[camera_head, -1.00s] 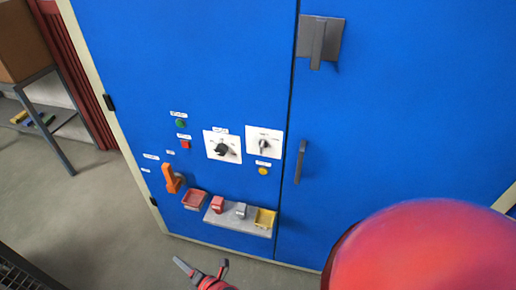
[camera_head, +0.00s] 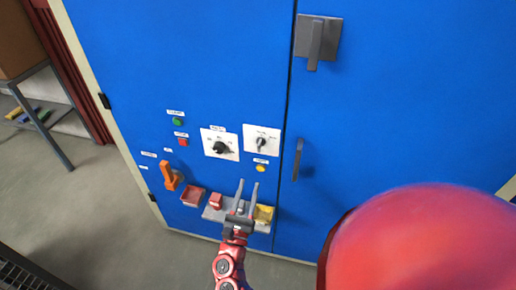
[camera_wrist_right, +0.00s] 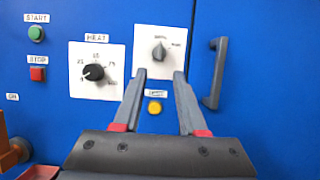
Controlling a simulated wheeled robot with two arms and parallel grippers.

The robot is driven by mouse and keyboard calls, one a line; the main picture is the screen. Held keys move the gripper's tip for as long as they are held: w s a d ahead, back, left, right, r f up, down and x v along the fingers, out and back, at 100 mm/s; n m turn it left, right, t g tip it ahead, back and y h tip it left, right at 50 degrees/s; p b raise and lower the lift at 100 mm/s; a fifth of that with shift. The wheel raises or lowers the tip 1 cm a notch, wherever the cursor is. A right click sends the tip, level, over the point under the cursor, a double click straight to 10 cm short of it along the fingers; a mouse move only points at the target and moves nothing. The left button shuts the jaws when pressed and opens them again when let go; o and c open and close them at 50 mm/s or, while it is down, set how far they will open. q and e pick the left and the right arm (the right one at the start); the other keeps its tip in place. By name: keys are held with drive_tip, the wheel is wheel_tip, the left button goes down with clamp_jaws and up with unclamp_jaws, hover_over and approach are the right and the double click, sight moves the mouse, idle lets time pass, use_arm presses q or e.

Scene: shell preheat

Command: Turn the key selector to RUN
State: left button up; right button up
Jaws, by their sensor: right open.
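The key selector (camera_head: 261,143) is a grey knob on a white plate, on the blue cabinet door. In the right wrist view the selector knob (camera_wrist_right: 159,51) stands nearly upright beneath small labels that are hard to read. My right gripper (camera_head: 247,182) is open and empty, below the selector and in front of the small shelf. In the right wrist view its two fingers (camera_wrist_right: 159,78) point up toward the selector plate, with the knob beyond and between the tips. They do not appear to touch it. My left gripper is not in view.
Left of the selector is the HEAT dial (camera_wrist_right: 93,73), with green START (camera_wrist_right: 36,34) and red STOP (camera_wrist_right: 37,74) buttons further left. A yellow button (camera_wrist_right: 155,107) sits below the selector. A dark door handle (camera_head: 298,159) is to the right. An orange lever (camera_head: 170,175) and shelf (camera_head: 212,214) are lower.

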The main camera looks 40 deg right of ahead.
sight(258, 150)
drive_tip(key=p+x, duration=0.2)
drive_tip(key=x, duration=1.1)
drive_tip(key=shift+f+p, duration=0.1)
drive_tip(key=shift+p, duration=0.2)
drive_tip(key=shift+c, duration=0.3)
clamp_jaws()
